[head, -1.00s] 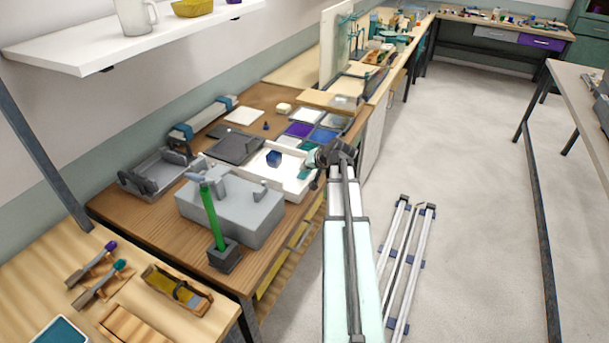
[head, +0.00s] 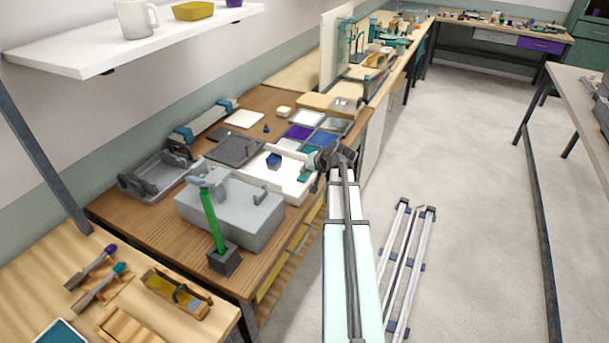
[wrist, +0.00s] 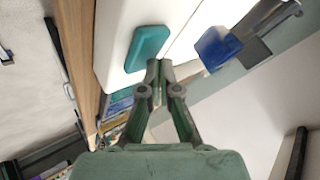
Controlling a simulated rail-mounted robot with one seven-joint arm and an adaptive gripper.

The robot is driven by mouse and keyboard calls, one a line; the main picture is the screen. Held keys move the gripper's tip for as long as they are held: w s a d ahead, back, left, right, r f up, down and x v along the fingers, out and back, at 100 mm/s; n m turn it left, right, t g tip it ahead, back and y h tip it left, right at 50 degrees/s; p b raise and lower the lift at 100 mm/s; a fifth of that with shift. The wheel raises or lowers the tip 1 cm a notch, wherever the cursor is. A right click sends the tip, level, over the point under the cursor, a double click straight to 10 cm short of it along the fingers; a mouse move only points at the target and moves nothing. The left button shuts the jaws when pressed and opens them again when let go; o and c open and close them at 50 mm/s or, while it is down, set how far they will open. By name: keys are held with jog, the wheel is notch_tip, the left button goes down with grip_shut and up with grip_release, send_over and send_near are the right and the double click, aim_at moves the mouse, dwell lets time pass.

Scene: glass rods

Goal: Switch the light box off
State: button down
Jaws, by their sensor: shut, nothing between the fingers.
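The light box (head: 264,185) is a white, shallow box on the wooden bench in the head view, with a dark blue block (head: 274,160) on it. In the wrist view its white face (wrist: 112,40) bears a teal rounded switch (wrist: 148,47). My gripper (wrist: 157,65) is shut and empty, its fingertips at the lower edge of the switch in the picture; I cannot tell whether they touch it. In the head view my gripper (head: 318,160) is at the right side of the box, partly hidden by my own arm. Whether the box is lit is unclear.
A grey block-shaped device (head: 235,215) with a green handle (head: 211,220) stands in front of the box. Coloured panels (head: 300,132) lie behind it. A grey tray (head: 155,175) is to the left. Open floor (head: 470,200) lies right of the bench.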

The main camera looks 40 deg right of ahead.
aim_at(305, 176)
jog(key=shift+f, duration=0.1)
dwell(0.3)
jog(key=shift+f+b, duration=0.35)
jog(key=shift+b, duration=0.15)
jog(key=shift+r, duration=0.55)
jog(key=shift+r+p, duration=1.65)
jog(key=shift+r, duration=1.25)
